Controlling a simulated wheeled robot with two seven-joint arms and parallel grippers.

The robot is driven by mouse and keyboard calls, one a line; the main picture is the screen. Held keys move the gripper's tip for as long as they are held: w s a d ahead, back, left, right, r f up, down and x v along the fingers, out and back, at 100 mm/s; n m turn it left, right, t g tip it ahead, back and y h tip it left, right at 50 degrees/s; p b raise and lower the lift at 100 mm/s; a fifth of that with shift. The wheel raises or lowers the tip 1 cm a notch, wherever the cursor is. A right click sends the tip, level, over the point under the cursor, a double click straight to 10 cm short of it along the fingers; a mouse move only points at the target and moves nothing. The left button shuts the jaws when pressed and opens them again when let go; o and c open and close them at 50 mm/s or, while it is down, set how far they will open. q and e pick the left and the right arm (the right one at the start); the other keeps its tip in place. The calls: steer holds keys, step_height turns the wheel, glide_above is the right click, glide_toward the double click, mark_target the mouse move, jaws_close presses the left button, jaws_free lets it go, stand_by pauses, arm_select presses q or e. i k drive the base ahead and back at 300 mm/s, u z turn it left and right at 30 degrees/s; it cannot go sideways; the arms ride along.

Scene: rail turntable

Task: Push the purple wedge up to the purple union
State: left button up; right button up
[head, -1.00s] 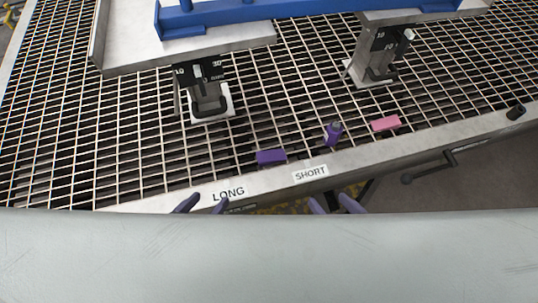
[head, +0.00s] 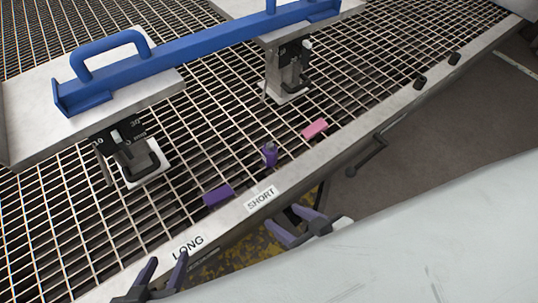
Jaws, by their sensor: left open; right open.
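The purple wedge (head: 218,195) looks like a solid block and lies on the grating just behind the front rail, left of the SHORT label. The purple union (head: 269,154) is a small round fitting with a greyish part, on the grating further back and to the right, with a clear gap between the two. My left gripper (head: 163,272) is open and empty at the rail's front edge by the LONG label. My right gripper (head: 297,222) is open and empty in front of the rail, below the SHORT label. Neither touches the wedge or the union.
A pink block (head: 314,128) lies beyond the union. Two black clamp stands (head: 138,160) and (head: 290,72) rise behind, under plates joined by a blue handled bar (head: 205,52). A crank handle (head: 367,160) hangs off the metal front rail (head: 345,157).

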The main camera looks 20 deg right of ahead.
mark_target(213, 198)
steer(key=z, duration=2.55)
steer(key=k, duration=0.8)
steer(key=u, duration=1.05)
